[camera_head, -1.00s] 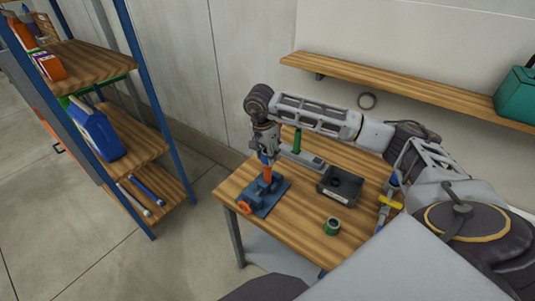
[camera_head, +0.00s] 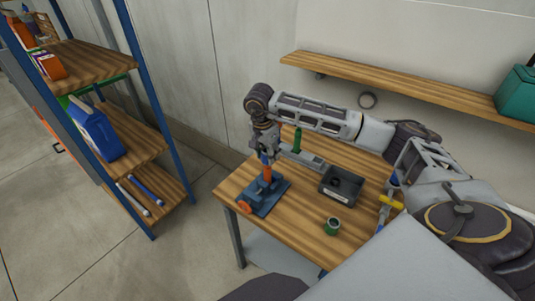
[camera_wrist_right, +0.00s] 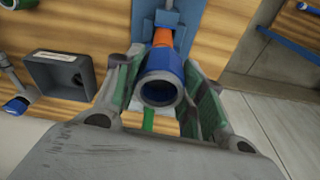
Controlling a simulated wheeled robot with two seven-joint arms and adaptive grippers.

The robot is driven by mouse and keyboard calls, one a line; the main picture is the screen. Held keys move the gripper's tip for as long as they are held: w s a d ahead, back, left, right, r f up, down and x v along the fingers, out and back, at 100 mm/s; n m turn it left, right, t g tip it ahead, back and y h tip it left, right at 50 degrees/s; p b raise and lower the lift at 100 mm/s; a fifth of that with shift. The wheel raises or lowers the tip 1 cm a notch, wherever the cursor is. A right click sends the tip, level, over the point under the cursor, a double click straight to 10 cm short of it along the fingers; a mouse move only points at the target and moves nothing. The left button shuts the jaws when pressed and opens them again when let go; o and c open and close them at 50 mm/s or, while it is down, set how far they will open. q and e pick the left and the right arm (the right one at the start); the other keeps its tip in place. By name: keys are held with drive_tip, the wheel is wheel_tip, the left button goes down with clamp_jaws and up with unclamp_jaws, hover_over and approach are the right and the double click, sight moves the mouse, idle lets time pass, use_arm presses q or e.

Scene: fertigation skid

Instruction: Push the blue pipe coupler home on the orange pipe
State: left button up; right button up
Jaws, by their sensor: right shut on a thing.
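The blue pipe coupler (camera_wrist_right: 160,83) is between the fingers of my right gripper (camera_wrist_right: 160,90), which is shut on it. The coupler's open end faces the wrist camera. The orange pipe (camera_wrist_right: 163,37) runs into its far end; how deep it sits is hidden. In the head view the orange pipe (camera_head: 267,173) stands upright in a blue fixture (camera_head: 272,196) on the table. My right gripper (camera_head: 266,147) is above it, pointing down, with a bit of the blue coupler (camera_head: 265,159) showing at its tips. My left gripper is not in view.
The wooden table (camera_head: 300,225) also holds a black tray (camera_head: 341,186), a green fitting (camera_head: 332,226), an upright green piece (camera_head: 297,140) and a yellow-handled valve (camera_head: 391,202). A blue-posted shelf (camera_head: 130,75) stands left. A wall shelf (camera_head: 400,85) runs behind.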

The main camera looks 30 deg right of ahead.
drive_tip(key=shift+f+b, duration=1)
drive_tip(key=shift+b, duration=0.3)
idle(2.4)
drive_tip(key=o, duration=0.8)
drive_tip(key=shift+r, duration=0.3)
drive_tip(key=shift+r+p, duration=1.1)
drive_tip(key=shift+r, duration=0.8)
drive_tip(key=shift+r, duration=0.1)
drive_tip(key=shift+o, duration=0.4)
drive_tip(key=o, duration=0.5)
